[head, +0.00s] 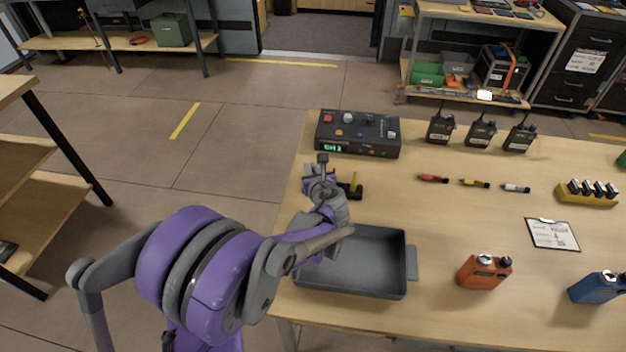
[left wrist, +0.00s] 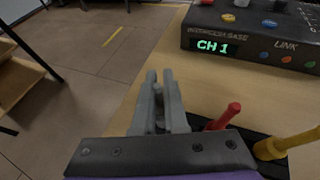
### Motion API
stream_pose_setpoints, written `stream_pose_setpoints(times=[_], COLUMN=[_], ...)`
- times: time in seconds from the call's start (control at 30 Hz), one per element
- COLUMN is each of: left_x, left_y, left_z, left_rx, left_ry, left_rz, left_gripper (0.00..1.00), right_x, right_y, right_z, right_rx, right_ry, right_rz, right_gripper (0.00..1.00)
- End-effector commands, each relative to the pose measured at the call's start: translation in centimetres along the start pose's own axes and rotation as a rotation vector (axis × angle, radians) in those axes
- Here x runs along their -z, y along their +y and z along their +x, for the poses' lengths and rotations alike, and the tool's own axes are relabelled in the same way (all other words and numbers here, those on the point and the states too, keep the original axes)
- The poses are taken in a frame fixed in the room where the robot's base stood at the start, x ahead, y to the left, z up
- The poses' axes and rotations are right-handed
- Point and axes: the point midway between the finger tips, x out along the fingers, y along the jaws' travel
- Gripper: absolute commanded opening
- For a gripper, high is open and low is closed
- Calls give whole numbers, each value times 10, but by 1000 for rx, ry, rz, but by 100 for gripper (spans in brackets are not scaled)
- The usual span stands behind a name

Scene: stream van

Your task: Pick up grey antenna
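My left gripper (head: 322,172) is over the left end of the wooden table, beside a small black rack (head: 356,191). In the left wrist view the grey fingers (left wrist: 160,98) stand close together, with a slim grey piece between them that looks like the grey antenna (left wrist: 158,92). Whether the fingers touch it is unclear. The rack's left part is hidden by the gripper. My right gripper is in neither view.
The intercom base (head: 357,134) stands behind the rack. A grey tray (head: 398,284) lies in front, under my left forearm. Red, yellow and pale small pieces (head: 473,183) lie to the right.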

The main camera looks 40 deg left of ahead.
Motion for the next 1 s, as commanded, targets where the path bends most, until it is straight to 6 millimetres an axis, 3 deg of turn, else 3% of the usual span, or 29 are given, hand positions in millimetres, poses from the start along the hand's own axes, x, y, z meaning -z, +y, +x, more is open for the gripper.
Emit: stream_pose_setpoints(times=[0.5, 1.0], left_x=[-5, -85], left_y=[0, 0], left_z=[-2, -35], left_rx=[0, 0], left_ry=[0, 0], left_rz=[0, -1], left_gripper=[0, 0], right_x=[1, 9], right_y=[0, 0], right_z=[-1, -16], right_rx=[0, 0], right_ry=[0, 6], right_rz=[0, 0], right_gripper=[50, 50])
